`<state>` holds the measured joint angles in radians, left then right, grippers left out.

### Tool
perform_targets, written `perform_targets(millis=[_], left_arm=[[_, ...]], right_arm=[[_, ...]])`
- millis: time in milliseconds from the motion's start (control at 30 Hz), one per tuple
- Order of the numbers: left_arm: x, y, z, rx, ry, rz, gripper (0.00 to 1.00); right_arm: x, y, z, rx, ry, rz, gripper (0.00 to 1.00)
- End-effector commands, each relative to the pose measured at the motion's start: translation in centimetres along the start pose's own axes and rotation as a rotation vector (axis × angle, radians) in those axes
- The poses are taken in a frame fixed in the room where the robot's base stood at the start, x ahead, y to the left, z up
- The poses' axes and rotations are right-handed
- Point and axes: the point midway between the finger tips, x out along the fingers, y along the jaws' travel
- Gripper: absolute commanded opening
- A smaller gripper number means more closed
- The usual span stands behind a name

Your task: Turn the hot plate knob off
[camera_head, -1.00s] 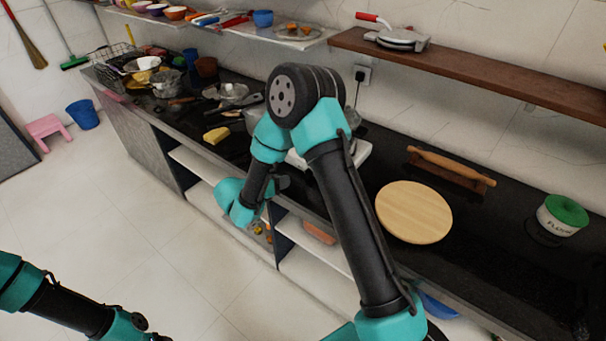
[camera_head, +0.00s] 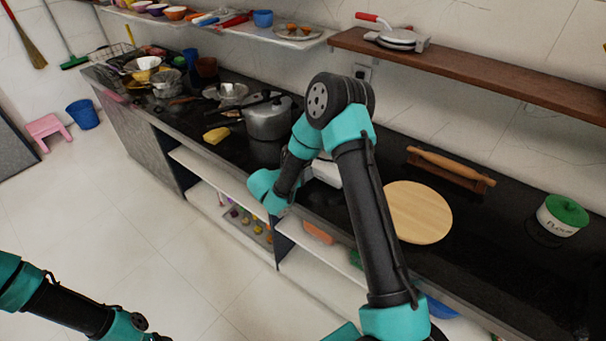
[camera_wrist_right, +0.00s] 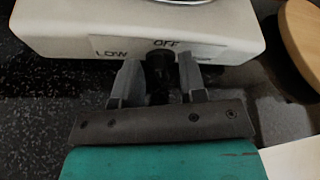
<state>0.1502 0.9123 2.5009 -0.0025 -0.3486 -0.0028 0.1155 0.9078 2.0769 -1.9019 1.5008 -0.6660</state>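The white hot plate (camera_wrist_right: 60,28) fills the top of the right wrist view. Its front panel bears the words LOW and OFF; a third label is partly covered. The black knob (camera_wrist_right: 159,66) sits below OFF. My right gripper (camera_wrist_right: 161,75) is open, with one grey finger on each side of the knob; I cannot tell whether either finger touches it. In the head view, my right arm partly hides the hot plate (camera_head: 328,174) and hides the knob. My left arm shows at the lower left, its gripper out of view.
A metal pot (camera_head: 268,120) stands left of the hot plate on the black counter. A round wooden board (camera_head: 418,212) lies to the right, with a rolling pin (camera_head: 450,165) behind it and a flour tub (camera_head: 562,215) farther right. A wooden shelf (camera_head: 480,78) hangs above.

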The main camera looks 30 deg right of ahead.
Motion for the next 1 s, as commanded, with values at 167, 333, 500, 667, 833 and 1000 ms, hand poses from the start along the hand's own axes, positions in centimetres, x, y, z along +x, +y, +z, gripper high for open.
perform_targets(millis=[167,333,500,667,833,1000], left_arm=[[0.00,0.00,0.00,0.000,0.000,0.000,0.62],[0.00,0.00,0.00,0.000,0.000,0.000,0.62],[0.00,0.00,0.00,0.000,0.000,0.000,0.62],[0.00,0.00,0.00,0.000,0.000,0.000,0.62],[0.00,0.00,0.00,0.000,0.000,0.000,0.62],[0.00,0.00,0.00,0.000,0.000,0.000,0.62]], right_arm=[[-0.02,-0.01,0.00,0.000,0.000,0.000,0.30],[-0.03,-0.01,0.01,0.000,0.000,0.000,0.13],[-0.03,-0.01,0.01,0.000,0.000,0.000,0.00],[-0.03,-0.02,0.01,0.002,0.000,0.000,0.00],[0.00,-0.13,0.03,0.042,-0.002,0.017,0.00],[0.07,-0.35,-0.01,0.150,0.000,0.060,0.00]])
